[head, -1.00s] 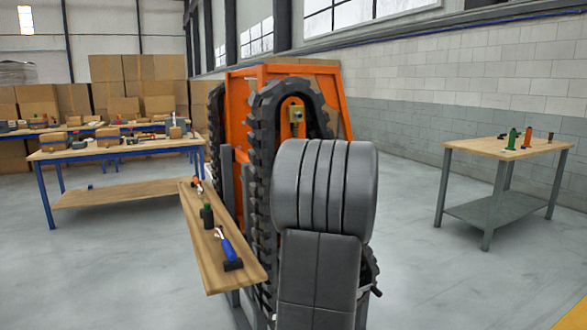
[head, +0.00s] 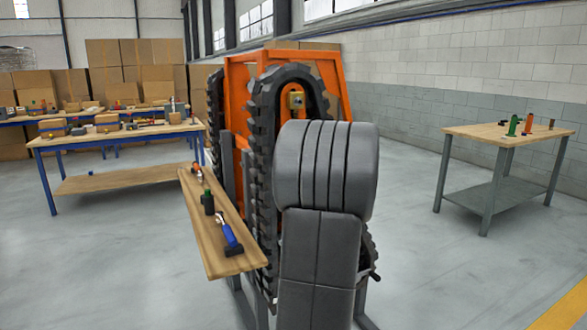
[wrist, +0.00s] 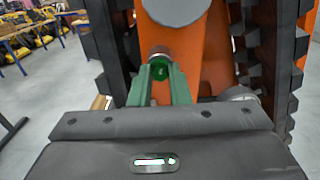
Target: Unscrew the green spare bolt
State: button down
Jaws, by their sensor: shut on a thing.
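In the wrist view my gripper (wrist: 160,76) reaches forward from its dark body, with its two fingers closed on a small green round part, the green spare bolt (wrist: 160,72). Just beyond the bolt is a brownish metal cylinder (wrist: 160,54), in front of the orange frame of the tracked carrier (wrist: 212,60). Whether the bolt touches that cylinder is unclear. In the head view the orange carrier (head: 238,85) with black tracks stands ahead, and my grey arm hides the gripper and bolt.
A narrow wooden shelf (head: 222,262) beside the left track holds a blue-handled tool (head: 229,232), a green one (head: 207,203) and an orange one (head: 197,171). A workbench (head: 480,132) stands right, a blue-legged table (head: 90,141) left. Floor between carrier and workbench is clear.

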jog(key=n+b, duration=0.6)
jog(key=shift+s+d+n+b, duration=0.1)
jog(key=shift+s+n+b, duration=0.1)
jog(key=shift+n+b, duration=0.85)
jog(key=shift+b+v, duration=0.5)
jog(key=shift+v, duration=1.4)
